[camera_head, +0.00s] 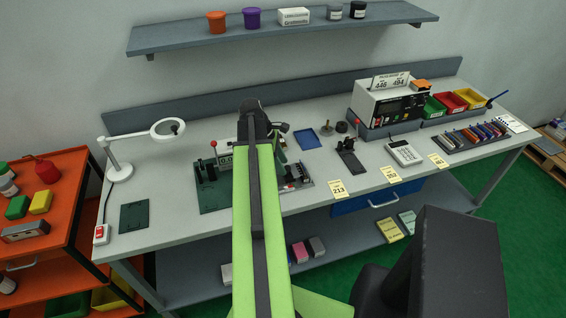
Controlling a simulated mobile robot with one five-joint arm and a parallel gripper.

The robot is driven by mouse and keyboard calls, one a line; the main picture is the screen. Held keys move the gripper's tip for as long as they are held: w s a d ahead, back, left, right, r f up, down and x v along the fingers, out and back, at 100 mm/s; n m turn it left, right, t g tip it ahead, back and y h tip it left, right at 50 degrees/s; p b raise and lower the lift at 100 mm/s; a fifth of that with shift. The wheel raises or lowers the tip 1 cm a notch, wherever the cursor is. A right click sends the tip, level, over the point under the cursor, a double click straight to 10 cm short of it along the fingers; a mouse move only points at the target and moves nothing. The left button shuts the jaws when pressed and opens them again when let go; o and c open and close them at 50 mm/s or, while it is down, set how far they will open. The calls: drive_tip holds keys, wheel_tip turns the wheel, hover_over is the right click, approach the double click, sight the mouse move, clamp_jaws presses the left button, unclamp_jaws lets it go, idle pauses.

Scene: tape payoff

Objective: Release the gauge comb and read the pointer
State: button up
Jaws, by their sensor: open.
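A fixture on a dark green base plate (211,198) stands on the bench left of my arm. A dark device (294,178) shows just right of my arm. I cannot make out the gauge comb or the pointer; they may be small or behind my arm. My lime arm reaches up the middle of the view over this fixture. My gripper's fingertips are hidden behind the arm.
A magnifier lamp (118,172) and dark green mat (134,216) are at left. A blue tray (306,139), black stand (349,158), calculator (404,152) and boxy instrument (388,103) are at right. An orange cart (66,221) stands left. A shelf (290,28) hangs above.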

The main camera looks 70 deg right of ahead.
drive_tip(key=p+v, duration=1.4)
drive_tip(key=v, duration=0.2)
drive_tip(key=shift+r, duration=0.15)
drive_tip(key=shift+w+a, duration=0.1)
drive_tip(key=shift+w, duration=0.05)
